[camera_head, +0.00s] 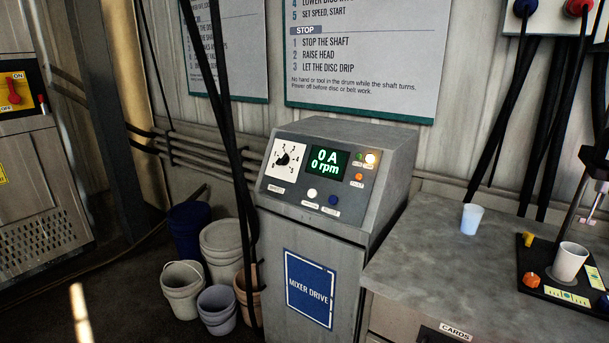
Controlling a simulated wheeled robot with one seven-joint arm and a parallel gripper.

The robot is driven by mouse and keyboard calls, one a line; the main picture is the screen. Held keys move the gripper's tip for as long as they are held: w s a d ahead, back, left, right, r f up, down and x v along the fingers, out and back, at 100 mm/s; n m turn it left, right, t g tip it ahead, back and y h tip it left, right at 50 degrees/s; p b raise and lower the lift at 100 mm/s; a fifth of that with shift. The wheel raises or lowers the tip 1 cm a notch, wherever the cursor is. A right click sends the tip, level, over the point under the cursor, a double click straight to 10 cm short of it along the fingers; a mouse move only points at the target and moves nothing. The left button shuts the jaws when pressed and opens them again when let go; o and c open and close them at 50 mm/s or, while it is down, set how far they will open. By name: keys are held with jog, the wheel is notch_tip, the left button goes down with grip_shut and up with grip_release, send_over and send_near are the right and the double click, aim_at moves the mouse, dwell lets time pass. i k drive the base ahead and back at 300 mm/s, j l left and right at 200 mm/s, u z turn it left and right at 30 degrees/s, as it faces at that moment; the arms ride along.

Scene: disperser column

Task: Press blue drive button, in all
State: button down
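The mixer drive console (390,175) stands in the middle of the view, a grey cabinet with a sloped panel. The blue button (333,200) is low on that panel, right of a white button (311,194). Nothing covers it. The green display (325,164) reads 0 A and 0 rpm. A dial (283,158) with numbers is at the panel's left. The small labels are too blurred to read. My gripper is not in view.
Several buckets (222,242) stand on the floor left of the console. Dark cables (236,165) hang by its left side. A grey bench (440,245) adjoins its right, with a cup (472,218) and a black instrument base (531,262). The space before the panel looks clear.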

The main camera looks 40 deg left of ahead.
aim_at(333, 199)
jog(key=u, duration=1.65)
jog(key=j, duration=0.1)
